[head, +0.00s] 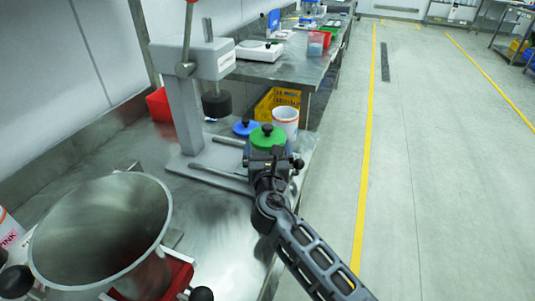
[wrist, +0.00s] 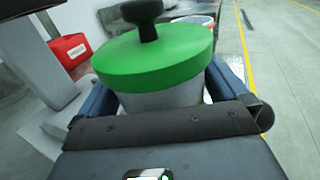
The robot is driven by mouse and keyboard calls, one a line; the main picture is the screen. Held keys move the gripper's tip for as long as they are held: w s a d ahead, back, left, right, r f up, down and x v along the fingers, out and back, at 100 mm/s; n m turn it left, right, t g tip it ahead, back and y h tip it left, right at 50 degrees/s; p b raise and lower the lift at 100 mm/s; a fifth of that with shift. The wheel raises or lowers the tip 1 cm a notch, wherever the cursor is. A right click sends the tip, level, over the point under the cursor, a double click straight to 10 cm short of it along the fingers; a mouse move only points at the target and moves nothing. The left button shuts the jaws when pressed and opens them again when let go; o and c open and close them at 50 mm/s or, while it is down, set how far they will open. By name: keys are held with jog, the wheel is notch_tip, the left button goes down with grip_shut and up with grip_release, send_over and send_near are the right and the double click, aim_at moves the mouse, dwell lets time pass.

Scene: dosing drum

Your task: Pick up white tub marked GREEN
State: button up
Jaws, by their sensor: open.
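A tub with a green lid (head: 267,138) and a black knob stands near the right edge of the steel bench. In the wrist view, the same green lid (wrist: 155,58) fills the middle, with a pale grey-white body (wrist: 160,99) below it. No marking shows on it. My gripper (head: 268,155) is open, its two fingers on either side of the tub's body below the lid. I cannot tell whether the fingers touch it. The lower body is hidden behind my gripper.
A white tub with an orange band (head: 285,120) and a blue lid (head: 246,127) are close behind. A grey press stand (head: 185,110) is left. A large steel drum (head: 100,230) and a tub marked PINK (head: 9,232) are at lower left. Open floor (head: 430,180) lies right.

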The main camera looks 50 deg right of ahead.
jog(key=shift+c, duration=0.5)
jog(key=c, duration=0.6)
